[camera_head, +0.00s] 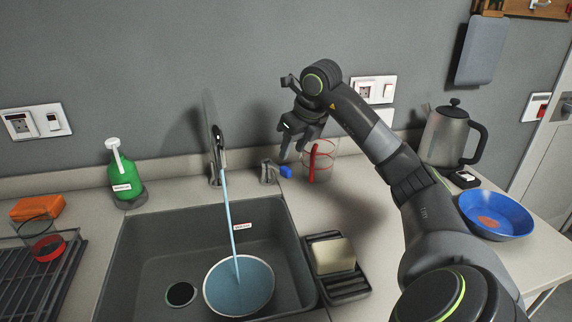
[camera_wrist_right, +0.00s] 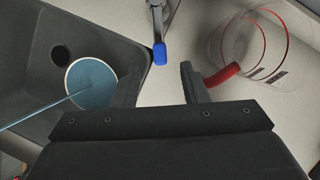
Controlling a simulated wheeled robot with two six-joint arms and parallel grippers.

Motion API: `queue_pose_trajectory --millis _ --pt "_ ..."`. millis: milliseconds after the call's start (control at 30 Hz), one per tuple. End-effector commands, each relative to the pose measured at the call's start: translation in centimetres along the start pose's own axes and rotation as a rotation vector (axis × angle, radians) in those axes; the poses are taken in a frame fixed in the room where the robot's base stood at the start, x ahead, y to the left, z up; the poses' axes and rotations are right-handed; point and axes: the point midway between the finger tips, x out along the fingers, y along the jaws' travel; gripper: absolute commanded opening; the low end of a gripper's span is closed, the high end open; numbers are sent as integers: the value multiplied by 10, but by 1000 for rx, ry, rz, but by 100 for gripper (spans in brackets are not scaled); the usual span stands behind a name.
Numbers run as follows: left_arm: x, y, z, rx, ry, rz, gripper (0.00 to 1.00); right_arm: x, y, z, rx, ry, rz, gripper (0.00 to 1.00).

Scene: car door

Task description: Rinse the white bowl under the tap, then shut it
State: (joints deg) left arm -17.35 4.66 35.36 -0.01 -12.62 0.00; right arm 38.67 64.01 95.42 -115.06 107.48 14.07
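The white bowl (camera_head: 239,287) sits in the dark sink, holding bluish water, with a stream from the tap (camera_head: 217,158) falling into it. It also shows in the right wrist view (camera_wrist_right: 91,84). The tap's lever with a blue end (camera_head: 285,171) stands on the counter right of the spout. In the right wrist view the blue lever end (camera_wrist_right: 160,54) lies ahead of and between my fingers. My right gripper (camera_head: 293,152) is open and empty above the lever, apart from it; its fingers also show in the right wrist view (camera_wrist_right: 160,85). My left gripper is not in view.
A clear glass with red (camera_head: 319,161) stands close right of the lever, near my right fingers. A sponge in a black holder (camera_head: 335,257) is right of the sink (camera_head: 150,240). A green soap bottle (camera_head: 122,178), kettle (camera_head: 447,136) and blue bowl (camera_head: 497,214) stand farther out.

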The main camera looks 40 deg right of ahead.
Motion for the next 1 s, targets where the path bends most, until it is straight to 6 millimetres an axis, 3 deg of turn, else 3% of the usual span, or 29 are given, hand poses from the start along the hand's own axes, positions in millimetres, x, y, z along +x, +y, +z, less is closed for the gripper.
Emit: queue_pose_trajectory --millis 100,300,500,767,1000 --pt "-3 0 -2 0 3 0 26 26 1 0 1 3 5 40" --pt "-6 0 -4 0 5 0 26 56 1 0 0 2 3 40" --pt "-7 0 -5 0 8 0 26 69 0 0 -1 0 0 40" --pt "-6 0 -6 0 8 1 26 70 0 0 -1 0 0 40" --pt "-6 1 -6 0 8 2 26 70 0 0 -1 0 0 10"
